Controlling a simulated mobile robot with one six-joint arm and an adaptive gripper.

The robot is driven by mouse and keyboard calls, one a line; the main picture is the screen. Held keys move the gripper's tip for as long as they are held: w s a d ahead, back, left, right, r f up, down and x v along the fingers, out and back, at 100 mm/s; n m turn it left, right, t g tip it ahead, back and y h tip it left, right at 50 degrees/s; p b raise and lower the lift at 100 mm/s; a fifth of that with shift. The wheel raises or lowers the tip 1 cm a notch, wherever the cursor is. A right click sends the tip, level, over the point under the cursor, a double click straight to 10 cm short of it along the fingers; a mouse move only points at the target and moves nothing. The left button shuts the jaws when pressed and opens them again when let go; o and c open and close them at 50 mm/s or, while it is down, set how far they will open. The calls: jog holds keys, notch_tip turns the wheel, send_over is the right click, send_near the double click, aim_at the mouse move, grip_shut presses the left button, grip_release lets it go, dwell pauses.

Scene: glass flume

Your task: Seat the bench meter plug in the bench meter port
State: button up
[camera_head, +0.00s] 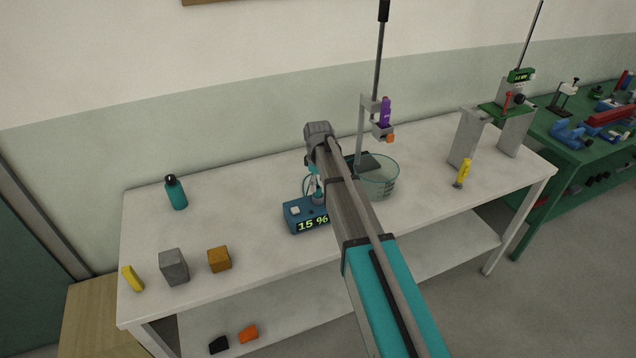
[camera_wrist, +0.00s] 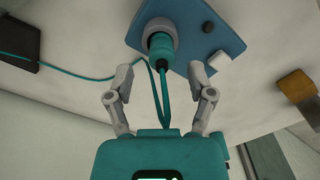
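The bench meter (camera_head: 303,219) is a blue box on the white bench with a lit display reading "15 %". In the wrist view the meter (camera_wrist: 205,25) is at the top, with a round grey port (camera_wrist: 153,22) on it. The teal bench meter plug (camera_wrist: 159,45) lies at the port, its end inside or against the grey collar; how deep I cannot tell. A teal cable loops from the plug. My gripper (camera_wrist: 160,82) is open and empty, its two fingers apart on either side of the cable, short of the plug. In the head view my arm partly hides this area.
A glass beaker (camera_head: 381,178) and a stand (camera_head: 360,135) are close right of my arm. A teal bottle (camera_head: 176,192), grey block (camera_head: 174,267) and orange block (camera_head: 219,259) are left. A yellow item (camera_head: 464,171) stands right. The bench between bottle and meter is clear.

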aim_at(318, 187)
notch_tip(318, 187, up, 8)
jog(key=p, duration=0.7)
jog(key=shift+r+p, duration=0.2)
jog(key=shift+p, duration=0.15)
jog(key=shift+s, duration=0.1)
dwell(0.3)
jog(key=s+d+m, duration=0.5)
jog(key=s, duration=0.8)
jog(key=s+d+m, duration=0.5)
jog(key=s+m, duration=0.1)
jog(key=s, duration=0.7)
jog(key=shift+s, duration=0.4)
jog(key=shift+d+f, duration=0.1)
notch_tip(318, 187, down, 6)
jog(key=b, duration=0.6)
jog(key=shift+f, duration=0.2)
